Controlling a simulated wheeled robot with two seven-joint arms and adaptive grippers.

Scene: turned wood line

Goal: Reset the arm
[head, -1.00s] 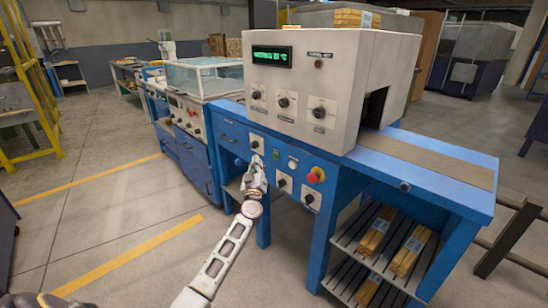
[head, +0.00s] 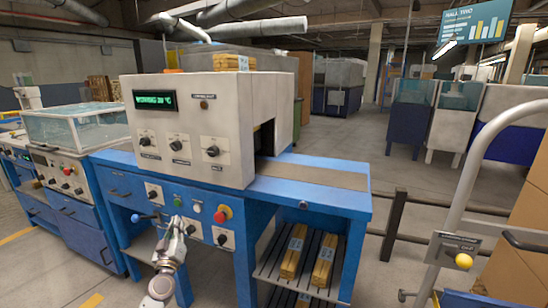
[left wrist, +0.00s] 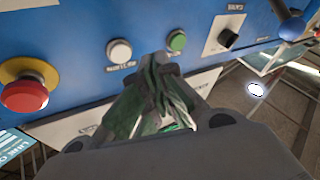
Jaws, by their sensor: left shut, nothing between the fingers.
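My left gripper (head: 177,222) is in front of the blue machine's control panel, just below the green button (head: 177,201). It is shut and holds nothing. In the left wrist view its closed fingers (left wrist: 160,65) point at the panel, close to the green button (left wrist: 176,41) and the white button (left wrist: 119,51). I cannot tell whether the fingertips touch the panel. My right gripper is not in view.
The panel also carries a red emergency knob (head: 222,214) on yellow and black dials. Wrapped wood bundles (head: 293,257) lie on the slatted shelf below. A trolley with a metal handle (head: 462,190) and cardboard boxes stands at right. A glass-topped unit (head: 78,124) stands left.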

